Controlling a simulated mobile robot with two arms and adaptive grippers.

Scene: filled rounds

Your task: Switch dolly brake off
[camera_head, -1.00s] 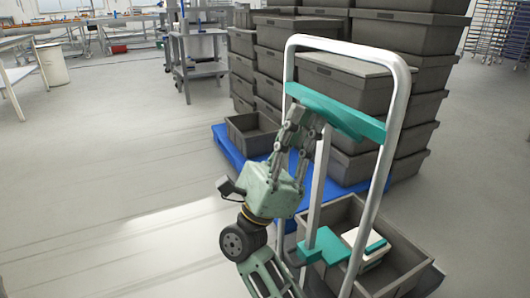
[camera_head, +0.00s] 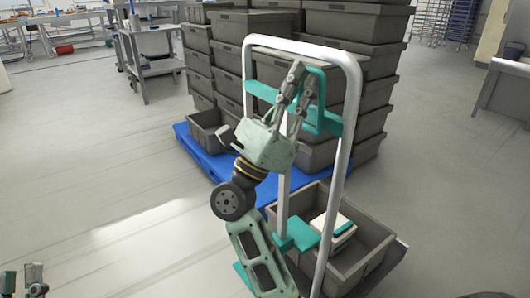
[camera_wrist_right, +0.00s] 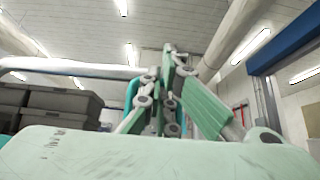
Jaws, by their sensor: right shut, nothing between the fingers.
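The dolly's silver handle frame (camera_head: 350,110) stands upright, with a teal crossbar (camera_head: 262,92) between its posts. A teal loop-shaped lever (camera_head: 322,103) stands up at the crossbar, inside the frame. My right gripper (camera_head: 301,78) is shut and empty, fingers pointing up at the left side of the lever; I cannot tell whether they touch. In the right wrist view the shut fingers (camera_wrist_right: 172,60) overlap part of the teal lever (camera_wrist_right: 131,92), with the silver handle (camera_wrist_right: 75,67) beyond. My left gripper (camera_head: 21,279) is open and empty at the bottom left corner.
A grey crate (camera_head: 376,238) with teal-and-white items (camera_head: 335,226) sits on the dolly. Stacked grey crates (camera_head: 355,75) on a blue pallet (camera_head: 196,153) stand close behind.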

